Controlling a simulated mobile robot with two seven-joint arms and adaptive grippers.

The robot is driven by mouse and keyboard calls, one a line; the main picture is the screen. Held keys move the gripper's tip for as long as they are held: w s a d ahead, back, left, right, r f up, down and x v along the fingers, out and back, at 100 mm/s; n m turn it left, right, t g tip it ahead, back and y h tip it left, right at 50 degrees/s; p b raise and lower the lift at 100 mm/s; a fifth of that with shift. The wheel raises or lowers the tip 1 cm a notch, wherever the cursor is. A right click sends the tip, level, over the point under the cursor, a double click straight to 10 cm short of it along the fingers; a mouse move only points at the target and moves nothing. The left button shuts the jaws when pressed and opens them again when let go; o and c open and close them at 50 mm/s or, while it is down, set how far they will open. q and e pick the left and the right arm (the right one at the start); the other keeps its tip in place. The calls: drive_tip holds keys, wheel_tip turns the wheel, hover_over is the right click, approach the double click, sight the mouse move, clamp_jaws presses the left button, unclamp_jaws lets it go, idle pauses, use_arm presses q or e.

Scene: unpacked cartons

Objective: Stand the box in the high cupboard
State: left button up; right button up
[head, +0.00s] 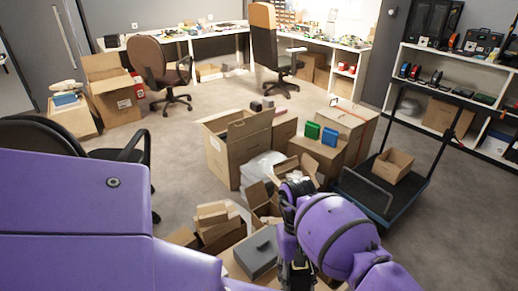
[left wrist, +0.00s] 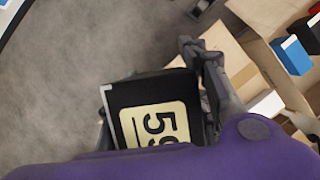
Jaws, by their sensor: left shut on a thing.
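A black box (left wrist: 150,92) with a pale yellow label reading "59" shows in the left wrist view, turned on its side in the picture. My left gripper (left wrist: 197,62) is shut on it; one dark finger lies along its right side, and the other is mostly hidden by the box. The lower part of the box is hidden behind my purple arm. In the head view the left gripper and this box are not visible. My right gripper (head: 296,272) hangs low over the cartons at the bottom centre; its fingertips are unclear. I cannot make out a high cupboard in either view.
Open cartons (head: 237,148) crowd the middle floor, with a grey box (head: 257,251) lying among those nearest me. A flat trolley (head: 372,190) carries a small carton. A white shelf unit (head: 452,68) stands at right. Office chairs (head: 148,62) stand at left and back. Bare floor lies between.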

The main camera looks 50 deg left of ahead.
use_arm(q)
drive_tip(key=s+a+f+n+t+b, duration=0.2)
drive_tip(key=s+a+f+n+b, duration=0.5)
drive_tip(key=s+f, duration=0.6)
drive_tip(key=shift+m+h, duration=0.3)
drive_tip(key=shift+h, duration=0.2)
drive_tip(key=w+a+f+b, duration=0.1)
drive_tip(key=w+a+f, duration=0.1)
drive_tip(key=w+f, duration=0.1)
drive_tip(key=w+a+f+b, duration=0.2)
drive_tip(key=w+f, duration=0.1)
drive_tip(key=w, duration=0.2)
drive_tip(key=w+a+f+b, duration=0.1)
drive_tip(key=w+a+f, duration=0.1)
drive_tip(key=w+f, duration=0.1)
drive_tip(key=shift+w+a+f+b, duration=0.15)
drive_tip(key=shift+w+b, duration=0.25)
drive_tip(key=shift+w, duration=0.5)
drive_tip(key=shift+w+f, duration=0.15)
drive_tip(key=shift+f, duration=0.05)
wheel_tip(320, 180, down, 3)
drive_tip(key=shift+w+f+b, duration=0.1)
drive_tip(key=shift+f+b, duration=0.05)
drive_tip(key=shift+b, duration=0.6)
use_arm(e)
wheel_tip(320, 180, down, 11)
drive_tip(key=d, duration=0.1)
drive_tip(key=shift+s+f, duration=0.2)
drive_tip(key=shift+s, duration=0.05)
